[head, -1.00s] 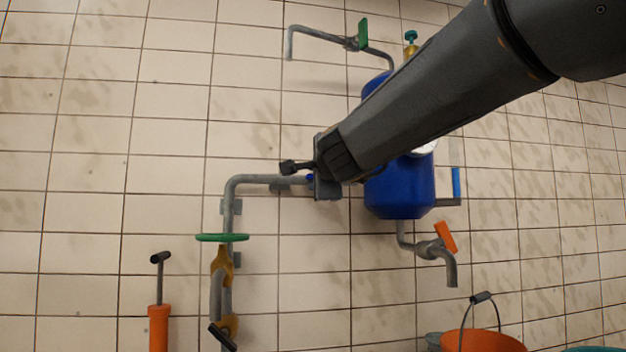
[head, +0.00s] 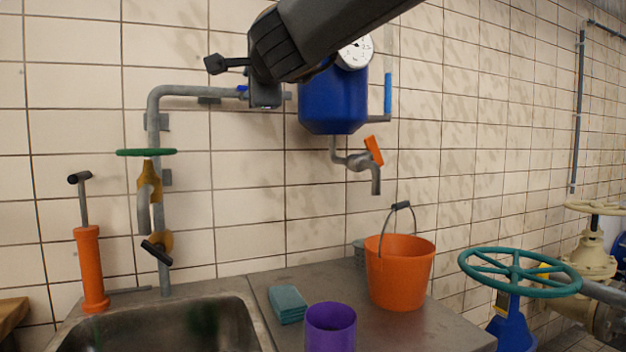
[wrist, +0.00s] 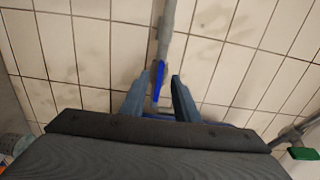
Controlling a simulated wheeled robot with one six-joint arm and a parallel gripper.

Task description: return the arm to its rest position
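My arm reaches in from the top of the head view, and its dark end (head: 275,50) is in front of the wall pipe and the blue tank (head: 333,103). My gripper's fingers are not clear there. In the wrist view my gripper (wrist: 160,76) is open, with its two fingers apart. A blue lever (wrist: 158,72) on a grey pipe shows in the gap between the fingertips. I see no finger closed on it, and cannot tell how deep it sits between them. A small blue part (head: 242,88) also shows on the pipe beside my arm's end.
An orange-handled tap (head: 373,150) hangs below the tank. A green wheel (head: 146,152) is on the left pipe. The counter holds an orange bucket (head: 398,272), a purple cup (head: 330,328), a teal sponge (head: 287,304) and an orange pump (head: 90,270). A teal handwheel (head: 519,271) stands right.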

